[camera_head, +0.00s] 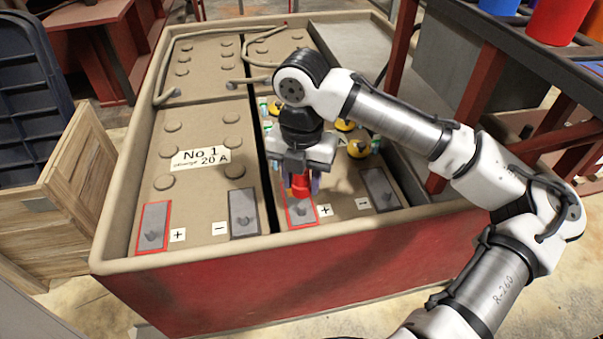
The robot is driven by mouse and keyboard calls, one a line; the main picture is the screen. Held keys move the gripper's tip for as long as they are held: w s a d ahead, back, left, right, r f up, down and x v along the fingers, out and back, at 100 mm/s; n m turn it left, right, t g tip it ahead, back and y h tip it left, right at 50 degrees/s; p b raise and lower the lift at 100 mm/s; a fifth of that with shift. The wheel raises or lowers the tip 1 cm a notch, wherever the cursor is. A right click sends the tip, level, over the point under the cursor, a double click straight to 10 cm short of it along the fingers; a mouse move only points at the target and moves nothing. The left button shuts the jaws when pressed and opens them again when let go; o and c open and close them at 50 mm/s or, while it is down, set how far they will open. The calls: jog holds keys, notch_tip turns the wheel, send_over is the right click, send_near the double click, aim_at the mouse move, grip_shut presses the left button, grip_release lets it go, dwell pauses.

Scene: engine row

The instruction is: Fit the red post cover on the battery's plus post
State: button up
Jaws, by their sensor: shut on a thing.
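My gripper (302,188) points down over the right-hand battery (345,190) and is shut on the red post cover (299,187). Most of the cover is hidden by the gripper and its fingers. The cover is upright, directly above or at the grey, red-edged plus post plate (303,213) of that battery, beside a "+" label. I cannot tell whether the cover touches the post. A bare grey plate (379,188) with a "−" label lies to the right.
A raised rim (200,258) surrounds both. A wooden crate (75,190) stands left.

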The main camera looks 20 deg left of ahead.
aim_at(301, 206)
jog(key=shift+f+b, duration=1.05)
jog(key=shift+f, duration=2.25)
jog(key=shift+f, duration=0.1)
jog(key=o, duration=1.1)
notch_tip(301, 206, up, 14)
jog(key=p, duration=0.6)
jog(key=shift+f, duration=0.1)
